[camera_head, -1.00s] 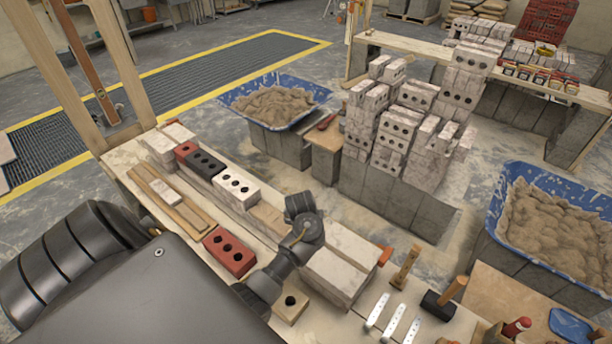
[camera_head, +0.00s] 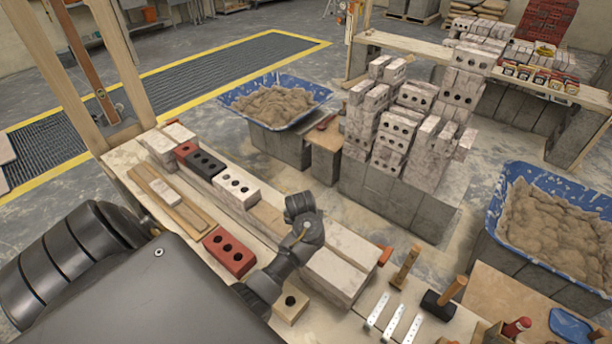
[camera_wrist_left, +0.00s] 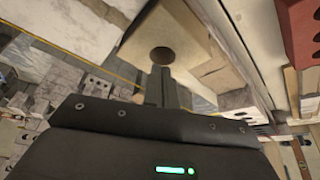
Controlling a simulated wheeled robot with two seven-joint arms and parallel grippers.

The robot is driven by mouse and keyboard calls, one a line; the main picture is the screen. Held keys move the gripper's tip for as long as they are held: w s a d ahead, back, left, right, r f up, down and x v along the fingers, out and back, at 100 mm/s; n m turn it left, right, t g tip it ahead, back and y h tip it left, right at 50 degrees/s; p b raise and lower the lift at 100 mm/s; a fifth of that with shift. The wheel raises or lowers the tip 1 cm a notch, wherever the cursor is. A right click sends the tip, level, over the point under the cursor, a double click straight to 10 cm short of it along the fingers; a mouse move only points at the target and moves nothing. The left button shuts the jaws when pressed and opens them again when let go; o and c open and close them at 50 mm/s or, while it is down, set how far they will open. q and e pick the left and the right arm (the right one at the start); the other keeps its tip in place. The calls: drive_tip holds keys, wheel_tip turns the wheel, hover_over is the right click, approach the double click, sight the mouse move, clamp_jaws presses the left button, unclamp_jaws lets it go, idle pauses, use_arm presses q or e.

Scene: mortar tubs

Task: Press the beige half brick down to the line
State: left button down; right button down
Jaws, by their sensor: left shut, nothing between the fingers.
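The beige half brick (camera_wrist_left: 190,38) has one round hole and shows at the top middle of the wrist view. In the head view, a tan block (camera_head: 267,216) in the brick row, beside the white three-hole brick, appears to be it, partly covered by my left wrist. My left gripper (camera_wrist_left: 163,88) is shut and empty, with its fingertips by the hole; I cannot tell whether they touch. In the head view its fingers are hidden. I cannot clearly make out the line. My right gripper is not in view.
A red brick (camera_head: 229,252) and another one-hole beige block (camera_head: 290,307) lie on the near side of the row. White blocks (camera_head: 345,268) continue the row to the right. A hammer (camera_head: 441,303) and metal strips lie further right. Mortar tubs (camera_head: 275,103) stand behind.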

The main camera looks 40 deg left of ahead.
use_arm(q)
drive_tip(key=shift+f+b, duration=0.55)
drive_tip(key=shift+f, duration=0.15)
drive_tip(key=shift+f, duration=0.2)
idle(0.8)
drive_tip(key=shift+s+f, duration=0.1)
drive_tip(key=shift+f, duration=0.15)
idle(0.5)
wheel_tip(320, 180, up, 5)
drive_tip(key=p, duration=0.6)
drive_tip(key=shift+r, duration=0.2)
drive_tip(key=shift+f, duration=0.1)
idle(0.4)
